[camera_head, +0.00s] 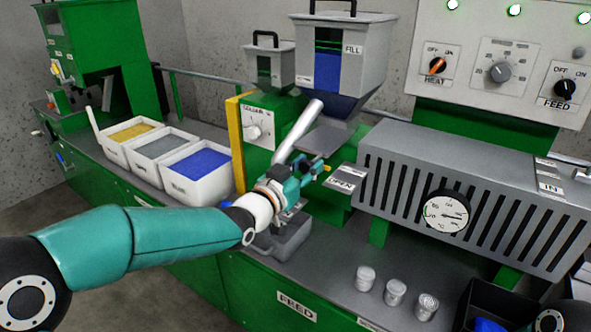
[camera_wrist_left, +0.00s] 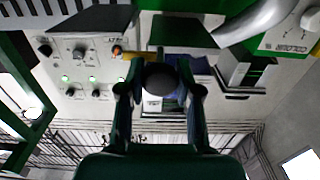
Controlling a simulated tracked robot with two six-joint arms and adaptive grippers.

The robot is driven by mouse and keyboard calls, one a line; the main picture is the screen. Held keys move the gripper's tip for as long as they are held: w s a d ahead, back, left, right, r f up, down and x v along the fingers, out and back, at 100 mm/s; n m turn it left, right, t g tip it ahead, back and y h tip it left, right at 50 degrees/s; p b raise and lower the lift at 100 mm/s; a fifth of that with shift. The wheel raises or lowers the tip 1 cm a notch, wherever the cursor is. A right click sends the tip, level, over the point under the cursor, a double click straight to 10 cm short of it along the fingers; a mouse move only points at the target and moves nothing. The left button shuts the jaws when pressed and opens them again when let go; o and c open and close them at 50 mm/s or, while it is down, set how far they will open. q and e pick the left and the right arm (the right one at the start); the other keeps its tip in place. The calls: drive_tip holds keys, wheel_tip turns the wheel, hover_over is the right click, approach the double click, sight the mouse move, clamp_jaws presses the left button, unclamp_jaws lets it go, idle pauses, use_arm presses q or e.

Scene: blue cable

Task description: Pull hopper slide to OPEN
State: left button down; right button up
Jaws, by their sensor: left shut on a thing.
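The hopper (camera_head: 343,68), marked FILL and holding blue material, stands at the top centre of the head view. The flat grey slide plate (camera_head: 322,138) sticks out below it, towards me. An OPEN label (camera_head: 343,179) lies on the green block beside the slide. My left gripper (camera_head: 318,170) is at the front end of the slide. In the left wrist view, a dark round knob (camera_wrist_left: 160,79) sits between the fingers of my left gripper (camera_wrist_left: 160,92), which are shut on it. The gripper hides the knob in the head view.
White bins with yellow, grey and blue material (camera_head: 197,165) stand left. A slotted grey cover (camera_head: 470,195) with a gauge (camera_head: 446,214) is right of the slide. Several small metal pieces (camera_head: 395,291) stand in front. A slanted grey tube (camera_head: 297,132) passes close behind the gripper.

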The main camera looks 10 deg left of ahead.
use_arm(q)
drive_tip(key=shift+s+f, duration=0.15)
drive_tip(key=shift+f, duration=0.1)
drive_tip(key=c, duration=1.1)
unclamp_jaws()
drive_tip(key=shift+s, duration=0.1)
drive_tip(key=o, duration=0.3)
drive_tip(key=shift+s+a+r, duration=0.1)
drive_tip(key=shift+s+r, duration=0.1)
drive_tip(key=shift+r, duration=0.05)
drive_tip(key=shift+w+f, duration=0.1)
drive_tip(key=shift+w, duration=0.05)
drive_tip(key=v, duration=1.2)
